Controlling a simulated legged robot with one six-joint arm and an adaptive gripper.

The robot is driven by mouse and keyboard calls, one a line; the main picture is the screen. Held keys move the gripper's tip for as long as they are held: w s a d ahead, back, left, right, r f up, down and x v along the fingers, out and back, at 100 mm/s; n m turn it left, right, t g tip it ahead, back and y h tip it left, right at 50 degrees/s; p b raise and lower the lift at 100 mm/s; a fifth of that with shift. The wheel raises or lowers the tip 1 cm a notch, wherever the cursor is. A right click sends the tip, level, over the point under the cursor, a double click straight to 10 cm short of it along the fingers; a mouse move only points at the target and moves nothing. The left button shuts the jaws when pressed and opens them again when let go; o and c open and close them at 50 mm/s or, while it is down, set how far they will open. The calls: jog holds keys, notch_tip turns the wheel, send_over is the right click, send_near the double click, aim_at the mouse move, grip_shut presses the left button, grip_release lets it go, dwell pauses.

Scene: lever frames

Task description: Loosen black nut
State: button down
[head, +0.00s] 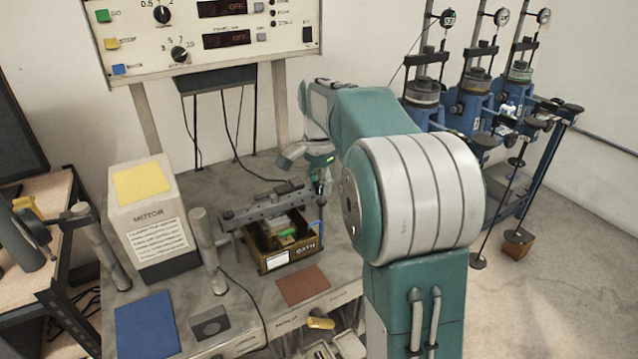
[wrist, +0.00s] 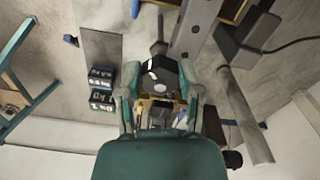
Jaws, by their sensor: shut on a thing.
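My gripper (wrist: 158,72) has its two green fingers on either side of a black block-like piece, which appears to be the black nut (wrist: 165,82), and is shut on it. A light round spot and a brassy part show by the nut, close to the palm. In the head view my gripper (head: 322,178) is small, at the right end of a dark perforated bar (head: 262,208). The nut cannot be made out there, partly because my arm and gripper are in the way.
The bar lies over an open box (head: 290,262) on the grey bench. A motor box (head: 150,215) and grey posts stand to the left, with blue (head: 147,325) and brown (head: 303,285) mats in front. A control panel (head: 215,35) is above; blue test rigs (head: 470,105) stand right.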

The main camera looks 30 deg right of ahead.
jog(key=shift+d+n, duration=0.1)
jog(key=shift+n, duration=0.2)
jog(key=n, duration=0.3)
jog(key=shift+n, duration=0.4)
jog(key=n, duration=0.4)
jog(key=shift+d+n, duration=0.15)
jog(key=shift+n, duration=0.15)
jog(key=n, duration=0.8)
jog(key=shift+d+n, duration=0.1)
jog(key=shift+n, duration=0.2)
jog(key=shift+c, duration=1.3)
grip_release()
